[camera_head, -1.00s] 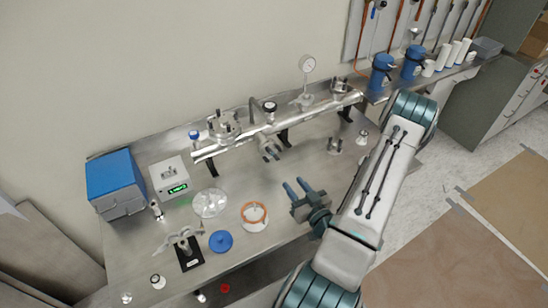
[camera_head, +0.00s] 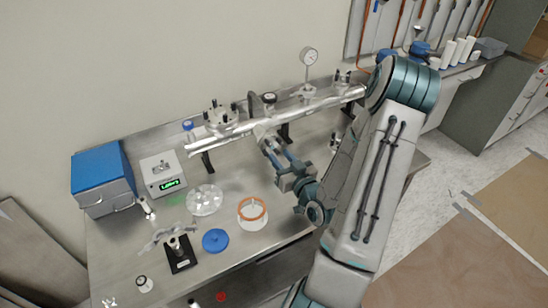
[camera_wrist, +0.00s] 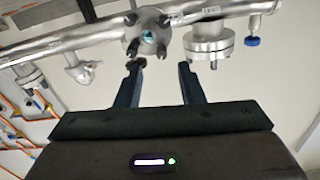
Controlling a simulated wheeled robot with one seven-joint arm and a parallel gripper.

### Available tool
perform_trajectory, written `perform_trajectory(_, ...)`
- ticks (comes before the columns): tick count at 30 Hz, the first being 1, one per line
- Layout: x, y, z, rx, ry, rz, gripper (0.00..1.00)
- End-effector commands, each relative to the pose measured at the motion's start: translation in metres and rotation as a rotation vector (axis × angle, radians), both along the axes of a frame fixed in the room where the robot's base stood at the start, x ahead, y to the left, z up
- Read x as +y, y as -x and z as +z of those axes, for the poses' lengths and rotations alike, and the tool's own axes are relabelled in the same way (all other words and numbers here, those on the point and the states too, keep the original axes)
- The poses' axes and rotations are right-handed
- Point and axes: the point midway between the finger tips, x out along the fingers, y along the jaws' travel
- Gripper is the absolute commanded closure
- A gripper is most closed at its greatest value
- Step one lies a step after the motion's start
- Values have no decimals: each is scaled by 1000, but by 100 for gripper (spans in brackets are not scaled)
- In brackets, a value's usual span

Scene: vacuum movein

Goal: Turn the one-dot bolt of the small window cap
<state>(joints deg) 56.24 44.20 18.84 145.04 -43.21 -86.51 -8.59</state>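The small window cap (camera_wrist: 148,34) is a round metal flange with a teal centre and several dark bolts around its rim, on a long silver pipe (camera_wrist: 82,46). In the head view the cap (camera_head: 266,134) is partly hidden by my gripper. My gripper (camera_head: 278,155) points up at it from the front. In the wrist view my gripper (camera_wrist: 162,68) is open, with its two blue-grey fingers apart and nothing between them. The left fingertip is close to a lower dark bolt (camera_wrist: 139,61); I cannot tell if they touch. The dot marks are too small to read.
Another flange with bolts (camera_wrist: 209,44) hangs to the right, with a blue knob (camera_wrist: 252,41) beyond it. On the bench are an orange-ringed white dish (camera_head: 252,213), a blue disc (camera_head: 215,240), a clear dish (camera_head: 204,200) and a display box (camera_head: 163,174).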

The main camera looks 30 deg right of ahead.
Motion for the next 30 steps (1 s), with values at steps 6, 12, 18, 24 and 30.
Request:
perform_trajectory(6, 0, -9, -5, -2, 4, 1, 65)
perform_trajectory(12, 2, -15, -4, -2, 3, 0, 65)
perform_trajectory(18, 3, -29, 2, 0, -1, 1, 65)
perform_trajectory(24, 4, -43, 1, 0, -1, 0, 65)
perform_trajectory(30, 4, -45, 0, 1, -1, -1, 65)
